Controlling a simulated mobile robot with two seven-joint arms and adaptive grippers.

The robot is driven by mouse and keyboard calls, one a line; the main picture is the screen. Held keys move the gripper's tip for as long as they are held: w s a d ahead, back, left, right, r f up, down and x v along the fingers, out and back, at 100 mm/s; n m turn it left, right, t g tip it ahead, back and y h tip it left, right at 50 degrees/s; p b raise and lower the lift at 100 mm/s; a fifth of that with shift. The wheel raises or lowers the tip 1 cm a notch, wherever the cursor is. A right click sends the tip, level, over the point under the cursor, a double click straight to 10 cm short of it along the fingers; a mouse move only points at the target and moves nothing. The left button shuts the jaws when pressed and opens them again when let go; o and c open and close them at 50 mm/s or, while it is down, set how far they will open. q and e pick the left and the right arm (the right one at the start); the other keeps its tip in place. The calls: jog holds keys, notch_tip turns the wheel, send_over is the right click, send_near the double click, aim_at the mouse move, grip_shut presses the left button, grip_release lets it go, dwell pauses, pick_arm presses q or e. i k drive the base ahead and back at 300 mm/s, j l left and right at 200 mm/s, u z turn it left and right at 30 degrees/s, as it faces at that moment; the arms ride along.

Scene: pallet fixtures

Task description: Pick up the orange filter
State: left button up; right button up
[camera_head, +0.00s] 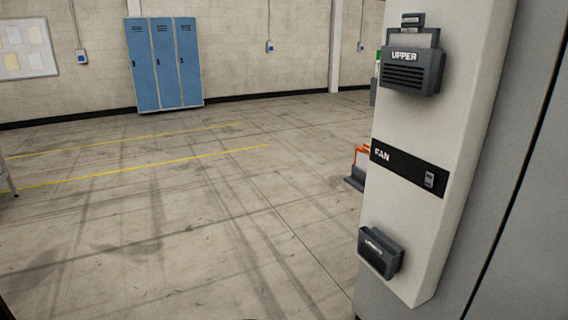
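No orange filter can be made out for certain. A small orange frame-like object (362,152) shows partly behind the left edge of the white cabinet panel (405,215), above a dark base; I cannot tell what it is. The panel carries a dark louvred housing marked UPPER (411,72), with a grey frame-like piece standing up behind its top. A similar dark housing (380,254) sits low on the panel, its label too small to read. Between them is a black FAN strip (408,168) with a switch (430,179). Neither of my grippers is in view.
The tall grey cabinet side (515,220) fills the right. Open concrete floor (190,230) with yellow lines lies to the left and middle. Blue lockers (164,64) stand at the back wall, with a notice board (27,48) to their left.

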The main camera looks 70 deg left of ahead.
aim_at(361, 154)
jog(key=u, duration=1.7)
jog(key=z, duration=0.4)
jog(key=i+j+z, duration=0.4)
jog(key=j+z, duration=0.2)
jog(key=i+j+z, duration=0.1)
jog(key=j+z, duration=0.2)
jog(key=i+j+z, duration=0.1)
jog(key=j+z, duration=0.2)
jog(key=j, duration=0.2)
jog(key=j+z, duration=0.25)
jog(key=j, duration=0.15)
jog(key=i, duration=0.05)
